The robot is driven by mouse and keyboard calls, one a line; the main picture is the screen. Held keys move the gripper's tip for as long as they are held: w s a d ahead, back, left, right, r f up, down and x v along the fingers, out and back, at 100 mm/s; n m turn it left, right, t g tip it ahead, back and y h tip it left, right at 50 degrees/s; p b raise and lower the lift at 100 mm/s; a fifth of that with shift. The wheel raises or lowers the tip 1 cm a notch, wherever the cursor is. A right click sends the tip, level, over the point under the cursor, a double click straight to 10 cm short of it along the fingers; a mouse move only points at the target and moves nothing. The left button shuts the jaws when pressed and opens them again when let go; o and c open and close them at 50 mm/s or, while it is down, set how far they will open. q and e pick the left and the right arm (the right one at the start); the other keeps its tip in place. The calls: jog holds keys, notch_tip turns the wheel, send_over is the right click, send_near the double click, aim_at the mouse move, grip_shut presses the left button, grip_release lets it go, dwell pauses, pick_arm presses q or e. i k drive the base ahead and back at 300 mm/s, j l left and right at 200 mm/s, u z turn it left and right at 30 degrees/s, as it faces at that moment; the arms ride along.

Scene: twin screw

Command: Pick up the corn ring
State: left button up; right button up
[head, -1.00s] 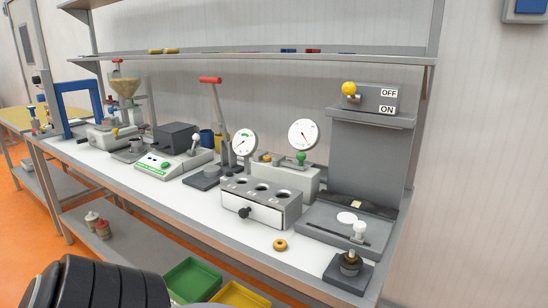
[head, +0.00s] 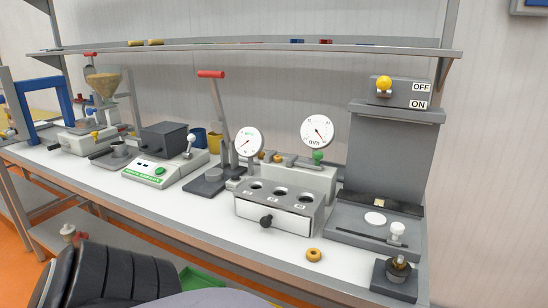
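The corn ring is a small golden-yellow ring (head: 314,255) with a dark hole. It lies flat on the white bench top near the front edge, in front of the grey block with holes and to the left of the small dark fixture. Neither gripper is in view. A dark ribbed part of my own arm shows at the lower left, well away from the ring.
A grey block with holes and a drawer knob (head: 278,207) stands behind the ring. A dark fixture with a metal post (head: 397,276) stands to its right, by a grey press station (head: 392,165). Two dial gauges (head: 317,131) stand behind. The bench around the ring is clear.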

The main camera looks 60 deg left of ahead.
aim_at(277, 159)
jog(key=k+j, duration=0.2)
jog(key=j, duration=0.15)
jog(key=k+j, duration=0.2)
jog(key=j, duration=0.15)
jog(key=k+j+z, duration=0.1)
jog(key=j, duration=0.3)
jog(key=k+j, duration=0.25)
jog(key=j+z, duration=0.05)
jog(key=j, duration=0.05)
